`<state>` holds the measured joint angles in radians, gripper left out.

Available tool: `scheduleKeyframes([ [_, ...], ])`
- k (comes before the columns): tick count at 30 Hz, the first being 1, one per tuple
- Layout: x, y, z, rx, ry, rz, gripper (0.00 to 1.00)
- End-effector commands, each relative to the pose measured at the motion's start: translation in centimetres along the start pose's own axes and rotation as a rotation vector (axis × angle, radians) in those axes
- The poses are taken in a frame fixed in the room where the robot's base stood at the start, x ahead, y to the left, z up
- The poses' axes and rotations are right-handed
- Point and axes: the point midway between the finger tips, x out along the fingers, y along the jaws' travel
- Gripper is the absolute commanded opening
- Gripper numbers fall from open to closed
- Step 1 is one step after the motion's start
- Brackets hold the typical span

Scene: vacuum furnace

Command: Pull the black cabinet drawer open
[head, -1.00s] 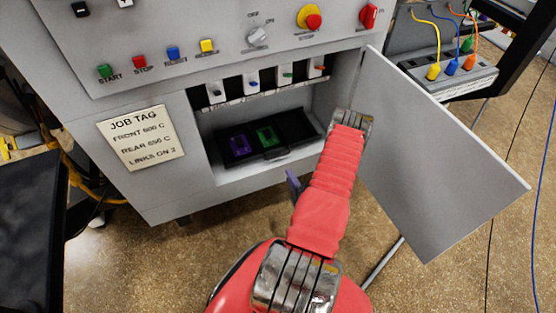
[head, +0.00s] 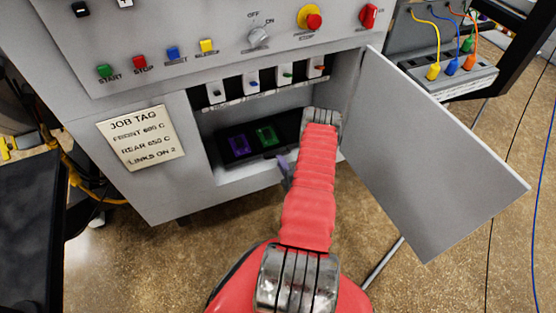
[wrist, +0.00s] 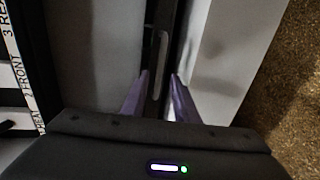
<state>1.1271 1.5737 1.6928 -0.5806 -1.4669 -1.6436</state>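The black drawer (head: 265,152) sits low in the open cabinet bay, holding a purple piece and a green piece. My arm hides its right part. My gripper (head: 285,165) is at the drawer's front, its purple fingers partly hidden behind my arm. In the wrist view, my gripper (wrist: 159,76) has its fingertips apart, one on each side of the drawer's dark front strip. A pale, narrow handle-like bar (wrist: 162,50) shows on the strip just beyond the tips. I cannot tell whether the fingers touch it.
The cabinet door (head: 430,160) stands open to the right of my arm. Several fuse-like switches (head: 252,80) line the bay's top. A job tag (head: 140,138) is on the left panel. The floor in front of the bay is clear.

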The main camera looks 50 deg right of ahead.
Motion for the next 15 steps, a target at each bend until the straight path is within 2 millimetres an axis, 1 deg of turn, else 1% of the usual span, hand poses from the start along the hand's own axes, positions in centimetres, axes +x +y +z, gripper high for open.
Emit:
scheduleKeyframes([
  [1,0.8,0.1,-0.1,-0.001,0.003,0.002,0.27],
  [6,2.8,0.1,-0.1,-0.001,0.001,0.001,0.27],
  [10,3.5,0.0,-0.1,0.000,0.001,0.001,0.27],
  [15,3.7,0.0,0.0,0.001,0.001,0.000,0.27],
])
